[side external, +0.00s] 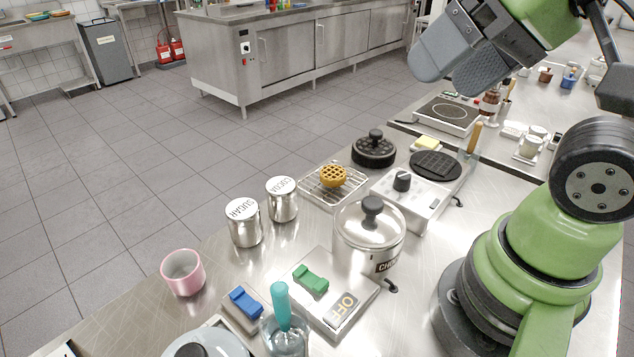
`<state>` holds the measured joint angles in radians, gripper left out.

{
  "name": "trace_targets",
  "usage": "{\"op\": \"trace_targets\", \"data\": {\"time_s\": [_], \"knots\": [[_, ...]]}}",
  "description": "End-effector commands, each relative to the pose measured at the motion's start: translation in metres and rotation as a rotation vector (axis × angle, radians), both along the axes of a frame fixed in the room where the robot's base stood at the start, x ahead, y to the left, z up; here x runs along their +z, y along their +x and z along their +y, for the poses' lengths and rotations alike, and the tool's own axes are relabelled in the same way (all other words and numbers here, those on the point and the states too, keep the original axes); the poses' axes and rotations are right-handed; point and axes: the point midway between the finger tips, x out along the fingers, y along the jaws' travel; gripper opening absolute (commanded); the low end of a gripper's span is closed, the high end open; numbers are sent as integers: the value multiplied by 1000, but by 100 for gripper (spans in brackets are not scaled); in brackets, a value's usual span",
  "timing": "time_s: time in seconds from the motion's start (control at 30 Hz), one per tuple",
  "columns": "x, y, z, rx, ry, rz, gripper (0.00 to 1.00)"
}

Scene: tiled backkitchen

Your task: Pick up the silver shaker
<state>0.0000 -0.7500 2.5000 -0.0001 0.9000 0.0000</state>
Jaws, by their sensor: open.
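Two silver shakers stand upright on the steel counter, left of the big pot. The nearer shaker (245,226) has a white lid marked SUGAR. The other shaker (283,203), just behind it to the right, has a white lid that seems to read COCOA. They stand close together with a small gap. My gripper (446,76) is at the upper right, high above the counter and well away from both shakers. Its grey fingers are open, with nothing seen between them.
A lidded pot (368,240) stands right of the shakers, and a wire rack (318,190) with a waffle (333,176) lies behind them. A pink cup (183,272) is at front left. A switch board (330,300) lies in front. The counter edge runs close to the shakers' left.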

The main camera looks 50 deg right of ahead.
Motion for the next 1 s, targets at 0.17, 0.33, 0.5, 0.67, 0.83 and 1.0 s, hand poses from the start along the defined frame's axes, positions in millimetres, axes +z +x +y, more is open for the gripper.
{"op": "trace_targets", "data": {"time_s": [0.17, 0.33, 0.5, 0.67, 0.83, 1.0], "knots": [[0, 0, 0, 0, 0, 0, 74], [2, 13, 0, -18, -1, 43, 74], [1, 56, 4, -87, -14, 156, 74], [-15, 108, 18, -169, -54, 249, 74], [-51, 160, 43, -253, -112, 312, 74], [-105, 200, 77, -330, -176, 336, 74]]}}
